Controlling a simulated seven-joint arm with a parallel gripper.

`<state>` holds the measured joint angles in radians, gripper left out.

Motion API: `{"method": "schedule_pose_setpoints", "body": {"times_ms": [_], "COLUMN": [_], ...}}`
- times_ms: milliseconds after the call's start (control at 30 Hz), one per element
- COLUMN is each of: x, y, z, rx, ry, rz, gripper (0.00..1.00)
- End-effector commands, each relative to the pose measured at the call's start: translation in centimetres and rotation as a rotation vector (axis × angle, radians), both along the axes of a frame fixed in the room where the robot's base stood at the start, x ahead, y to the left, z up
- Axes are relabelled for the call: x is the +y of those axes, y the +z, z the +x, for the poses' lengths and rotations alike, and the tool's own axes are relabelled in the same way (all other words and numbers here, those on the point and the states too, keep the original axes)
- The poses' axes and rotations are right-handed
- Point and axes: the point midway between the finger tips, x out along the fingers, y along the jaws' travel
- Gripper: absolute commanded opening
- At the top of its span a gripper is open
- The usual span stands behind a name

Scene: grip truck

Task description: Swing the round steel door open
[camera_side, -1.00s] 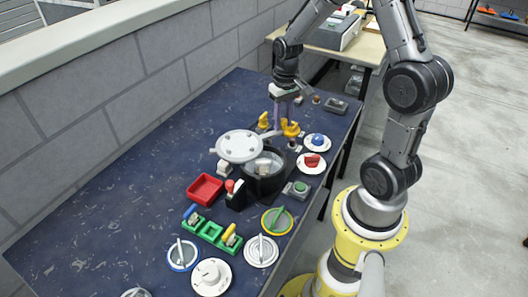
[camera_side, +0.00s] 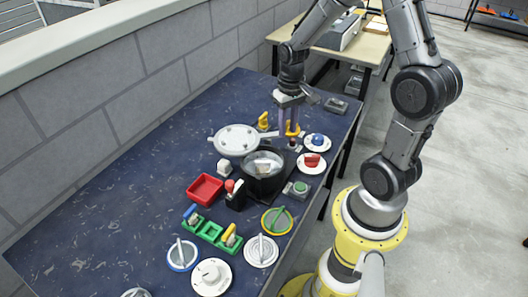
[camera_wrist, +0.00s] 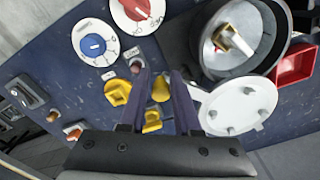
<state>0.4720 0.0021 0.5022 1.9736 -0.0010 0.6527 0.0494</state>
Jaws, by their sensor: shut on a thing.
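The round steel door (camera_side: 236,140), a pale disc with several studs, lies swung to the upper left of the dark round chamber (camera_side: 263,184). The chamber's mouth is uncovered and its inside shows. In the wrist view the door (camera_wrist: 238,104) is right of my fingers, below the chamber (camera_wrist: 228,66). A thin bar runs from the door toward my gripper (camera_side: 289,132). My gripper (camera_wrist: 157,76) points down with a yellow piece (camera_wrist: 160,88) between its fingers; whether this piece belongs to the door is unclear. The contact is partly hidden.
Red (camera_side: 312,160) and blue (camera_side: 317,139) knobs on white plates stand right of my gripper. A yellow part (camera_side: 263,122) is to its left. A red tray (camera_side: 205,188) and several dials lie nearer the camera. The table's far left is clear, beside the block wall.

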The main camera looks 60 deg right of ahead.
Motion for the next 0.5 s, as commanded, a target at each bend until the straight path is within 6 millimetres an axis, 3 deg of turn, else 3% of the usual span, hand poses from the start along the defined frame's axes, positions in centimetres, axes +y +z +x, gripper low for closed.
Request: {"method": "schedule_pose_setpoints", "body": {"times_ms": [33, 67, 100, 500], "x": [0.4, 0.4, 0.5, 1.5], "y": [-0.7, -0.7, -0.7, -0.4], "z": [-1.0, -1.0, -1.0, -1.1], "rx": [0.031, 0.031, 0.028, 0.014], "ry": [0.002, 0.001, 0.001, -0.001], "rz": [0.013, 0.013, 0.011, 0.007], "gripper": [0.13, 0.03, 0.00, 0.00]}}
